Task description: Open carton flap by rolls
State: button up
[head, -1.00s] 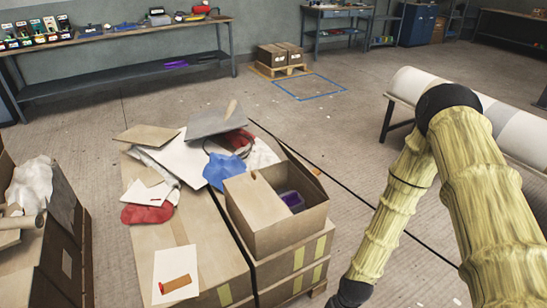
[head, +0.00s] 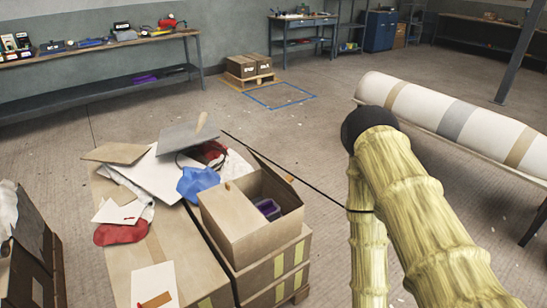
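An open carton (head: 243,228) stands on top of a stack of taped cartons (head: 275,272), left of the middle in the head view. One flap (head: 277,172) stands raised at its back right edge. A purple container (head: 268,209) shows inside. A long roll (head: 455,118), white with grey and tan bands, lies on a stand at the right. My yellowish arm (head: 415,220) comes in from the lower right, bends at a black joint and runs down out of the picture. My gripper is out of view.
Flat cardboard sheets, a blue cloth (head: 200,184) and a red cloth (head: 121,232) lie on the large carton left of the open one. A dark open carton (head: 35,245) stands at the far left. A thin dark line crosses behind the stack.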

aim_at(234, 213)
jog(key=z, duration=0.75)
jog(key=k, duration=1)
jog(key=z, duration=1.1)
jog(key=i, duration=1.6)
jog(key=u, duration=1.6)
jog(key=i, duration=0.7)
jog(key=u, duration=0.75)
